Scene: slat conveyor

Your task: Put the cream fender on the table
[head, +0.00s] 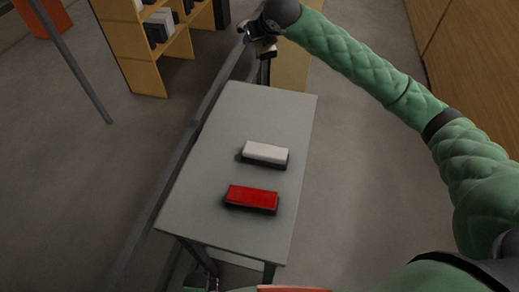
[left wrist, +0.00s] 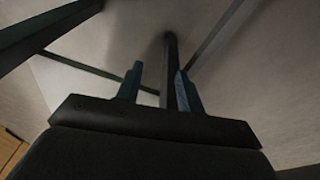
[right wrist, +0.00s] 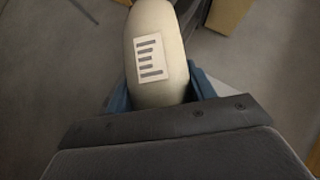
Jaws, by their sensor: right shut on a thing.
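The cream fender (right wrist: 152,85), a rounded bar with a pale label of dark stripes, is between the blue fingers of my right gripper (right wrist: 155,92) in the right wrist view. The gripper is shut on it. In the head view my right gripper (head: 262,45) is beyond the far end of the grey table (head: 215,140); I cannot make out the fender there. My left gripper (left wrist: 162,85) is open and empty in the left wrist view, its fingers apart with a dark post visible between them. In the head view it is low, by the table's near end.
A white-topped block (head: 265,152) and a red-topped block (head: 252,197) lie on the table's near right half. The table's far end and left side are clear. A wooden shelf (head: 145,70) stands at the far left. A dark rail runs along the table's left side.

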